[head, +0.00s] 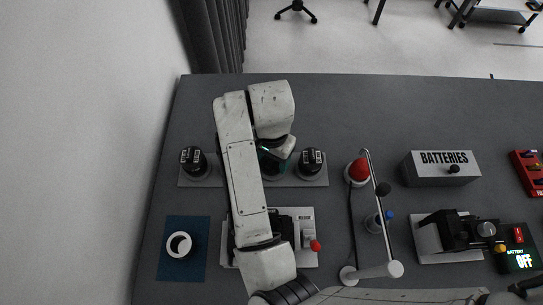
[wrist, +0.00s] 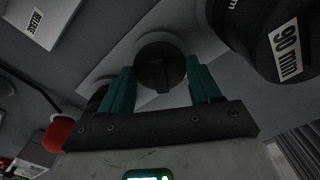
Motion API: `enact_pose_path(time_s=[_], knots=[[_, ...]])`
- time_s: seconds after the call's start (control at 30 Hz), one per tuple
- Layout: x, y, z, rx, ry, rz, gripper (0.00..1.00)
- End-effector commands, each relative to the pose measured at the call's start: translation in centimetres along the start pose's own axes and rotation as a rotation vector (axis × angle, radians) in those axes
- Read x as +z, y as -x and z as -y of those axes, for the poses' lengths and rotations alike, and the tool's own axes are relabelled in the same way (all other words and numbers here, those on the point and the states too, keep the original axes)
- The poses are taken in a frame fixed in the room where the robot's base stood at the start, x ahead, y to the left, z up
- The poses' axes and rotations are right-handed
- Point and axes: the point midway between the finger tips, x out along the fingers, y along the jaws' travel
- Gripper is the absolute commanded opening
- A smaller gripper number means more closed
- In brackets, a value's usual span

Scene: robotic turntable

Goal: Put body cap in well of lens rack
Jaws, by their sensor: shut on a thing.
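The lens rack (head: 318,181) is a light grey plate lying on the dark table in the head view. A black lens (head: 193,160) stands near its left end, and another black lens (head: 311,161) near its right end. My gripper (head: 273,160) is over the middle of the rack, and my arm hides the well there. In the wrist view the teal fingers are shut on the black round body cap (wrist: 159,65), which has a raised bar across its face. A large lens marked 90 mm (wrist: 282,38) is close by at upper right. Whether the cap touches the rack cannot be told.
A white ring (head: 179,245) lies on a blue mat (head: 170,270) at front left. A pale device (head: 306,258) with a red knob is partly under my arm. Right of the rack stand a red-topped part (head: 358,171), a thin rod and a BATTERIES box (head: 430,176).

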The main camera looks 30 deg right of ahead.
Motion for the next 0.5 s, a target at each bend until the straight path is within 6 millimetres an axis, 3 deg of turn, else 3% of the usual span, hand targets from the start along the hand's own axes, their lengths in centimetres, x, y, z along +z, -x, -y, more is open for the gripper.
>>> enact_pose_path(time_s=[0.5], knots=[[0.0,-1.3,0.0,0.0,0.0,0.0,0.34]])
